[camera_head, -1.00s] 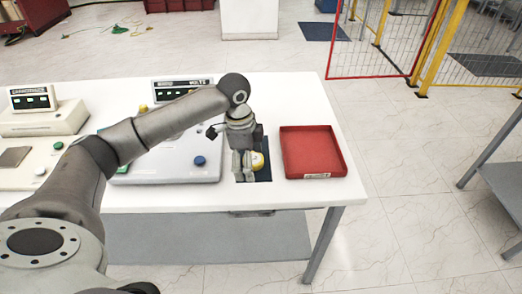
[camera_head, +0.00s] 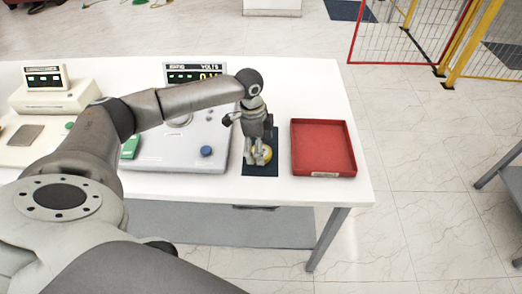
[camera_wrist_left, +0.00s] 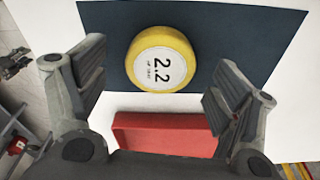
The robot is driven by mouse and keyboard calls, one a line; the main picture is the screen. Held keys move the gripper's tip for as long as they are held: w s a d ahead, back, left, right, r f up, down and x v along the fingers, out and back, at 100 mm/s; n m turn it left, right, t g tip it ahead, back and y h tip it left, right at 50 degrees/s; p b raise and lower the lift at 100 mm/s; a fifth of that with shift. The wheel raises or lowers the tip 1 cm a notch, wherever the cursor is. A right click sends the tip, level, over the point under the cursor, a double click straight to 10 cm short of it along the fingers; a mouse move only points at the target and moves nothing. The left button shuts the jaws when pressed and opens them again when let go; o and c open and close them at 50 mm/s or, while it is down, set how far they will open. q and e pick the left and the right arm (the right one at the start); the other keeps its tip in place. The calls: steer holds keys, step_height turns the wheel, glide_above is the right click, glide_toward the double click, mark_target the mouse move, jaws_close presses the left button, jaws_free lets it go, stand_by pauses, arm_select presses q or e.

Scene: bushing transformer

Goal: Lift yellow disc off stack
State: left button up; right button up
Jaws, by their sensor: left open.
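The yellow disc (camera_wrist_left: 162,59) has a white top face marked "2.2" and sits on a dark mat (camera_wrist_left: 265,35). In the head view the disc (camera_head: 267,154) is partly hidden behind the fingers, on the mat (camera_head: 260,171). I cannot tell whether other discs lie under it. My left gripper (camera_head: 258,157) points down at the disc from above. In the left wrist view the left gripper (camera_wrist_left: 160,62) is open and empty, with one finger to each side of the disc and gaps between. My right gripper is out of view.
A red tray (camera_head: 323,171) stands right of the mat; it also shows in the wrist view (camera_wrist_left: 165,136). A grey instrument (camera_head: 170,157) with a blue knob and a display stands left of the mat. The white table (camera_head: 320,75) is clear behind the tray.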

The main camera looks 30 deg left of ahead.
arm_select(q)
steer(key=shift+f, duration=0.75)
steer(key=shift+w+d+f, duration=0.1)
steer(key=c, duration=0.3)
steer(key=shift+c, duration=1.4)
steer(key=c, duration=0.5)
steer(key=shift+c, duration=1.1)
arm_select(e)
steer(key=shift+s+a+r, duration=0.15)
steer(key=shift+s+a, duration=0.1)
arm_select(q)
steer(key=shift+r, duration=0.2)
